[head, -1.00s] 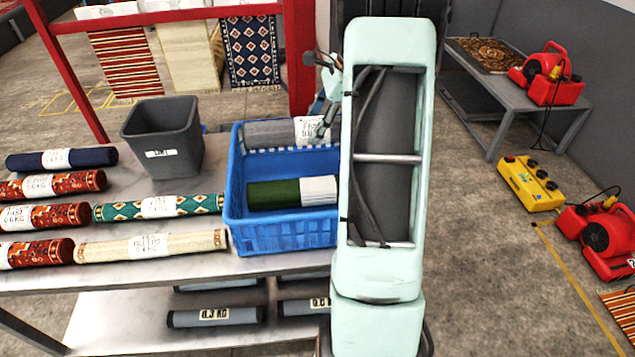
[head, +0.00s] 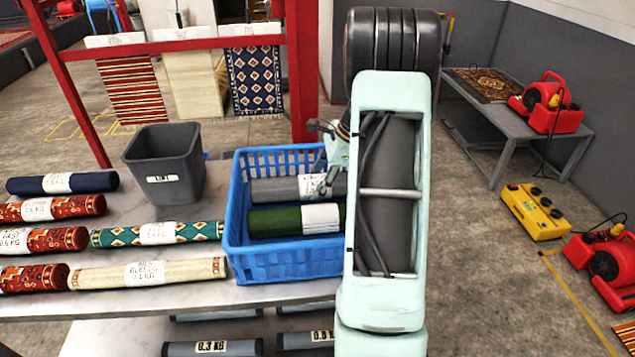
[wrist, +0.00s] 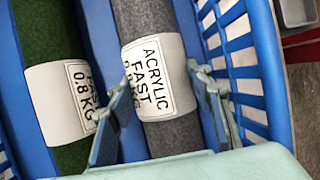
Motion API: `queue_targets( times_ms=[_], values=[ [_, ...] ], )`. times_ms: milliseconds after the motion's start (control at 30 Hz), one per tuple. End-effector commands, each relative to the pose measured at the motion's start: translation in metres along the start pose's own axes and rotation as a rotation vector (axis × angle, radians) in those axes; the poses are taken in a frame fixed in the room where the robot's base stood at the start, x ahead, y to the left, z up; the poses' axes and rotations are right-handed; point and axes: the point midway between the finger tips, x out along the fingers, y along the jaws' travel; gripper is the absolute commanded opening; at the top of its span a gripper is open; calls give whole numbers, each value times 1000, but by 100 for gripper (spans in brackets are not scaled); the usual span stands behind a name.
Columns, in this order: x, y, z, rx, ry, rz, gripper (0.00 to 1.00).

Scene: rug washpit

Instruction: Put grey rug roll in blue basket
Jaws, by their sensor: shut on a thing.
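The grey rug roll (head: 274,190) with a white label lies inside the blue basket (head: 285,266), along its back side. My gripper (head: 325,180) is down at the basket, shut on the grey roll around its label. In the wrist view the fingers straddle the grey roll (wrist: 150,22), whose label reads "ACRYLIC FAST". A green rug roll (head: 272,222) lies parallel in front of it in the basket. My arm hides the basket's right end and the right ends of both rolls.
A dark grey bin (head: 165,165) stands left of the basket on the metal table. Several patterned rolls lie at the left, including a green diamond one (head: 158,233) and a cream one (head: 148,273). A red rack post (head: 303,75) rises behind the basket.

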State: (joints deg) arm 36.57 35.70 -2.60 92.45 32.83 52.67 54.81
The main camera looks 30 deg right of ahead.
Motion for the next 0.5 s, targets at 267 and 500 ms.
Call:
queue_targets(
  times_ms=[267,500],
  values=[
    [2,0,-1,0,0,0,64],
    [0,0,0,0,0,0,64]
  ],
)
